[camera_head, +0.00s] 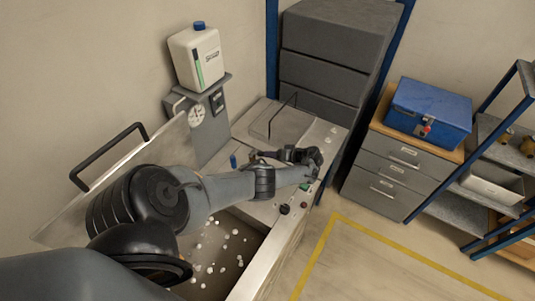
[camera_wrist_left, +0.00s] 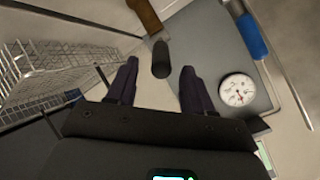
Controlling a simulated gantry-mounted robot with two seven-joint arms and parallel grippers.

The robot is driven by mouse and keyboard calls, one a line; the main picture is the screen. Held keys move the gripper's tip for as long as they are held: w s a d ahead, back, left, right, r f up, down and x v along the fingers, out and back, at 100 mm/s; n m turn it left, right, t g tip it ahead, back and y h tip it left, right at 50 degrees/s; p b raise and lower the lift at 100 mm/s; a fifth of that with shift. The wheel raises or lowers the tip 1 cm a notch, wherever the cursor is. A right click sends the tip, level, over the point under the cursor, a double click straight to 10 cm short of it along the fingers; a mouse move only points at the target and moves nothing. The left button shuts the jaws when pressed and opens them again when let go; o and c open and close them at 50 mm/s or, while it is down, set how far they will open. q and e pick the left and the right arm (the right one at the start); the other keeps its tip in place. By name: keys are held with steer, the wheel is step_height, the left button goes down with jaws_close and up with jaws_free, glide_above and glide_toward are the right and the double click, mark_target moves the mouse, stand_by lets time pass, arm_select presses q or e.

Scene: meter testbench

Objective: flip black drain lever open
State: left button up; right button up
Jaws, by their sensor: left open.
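In the left wrist view a black rounded grip (camera_wrist_left: 160,60), which looks like the drain lever, sits on a short metal stem. It shows between the two dark fingers of my left gripper (camera_wrist_left: 159,68), which are apart on either side of it. I cannot tell whether they touch it. In the head view my left gripper (camera_head: 314,160) is over the far right end of the metal bench (camera_head: 262,262), and the lever is hidden or too small to make out there. My right gripper is not in view.
A dial gauge (camera_wrist_left: 238,90) and a blue handle (camera_wrist_left: 250,37) are right of the fingers; a brown handle (camera_wrist_left: 143,15) is beyond the black grip. Wire baskets (camera_wrist_left: 50,72) are at left. In the head view, a raised lid (camera_head: 120,185) and white canister (camera_head: 196,58) stand behind the bench.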

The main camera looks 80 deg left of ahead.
arm_select(q)
steer(key=shift+p+v, duration=0.3)
steer(key=shift+v, duration=2.4)
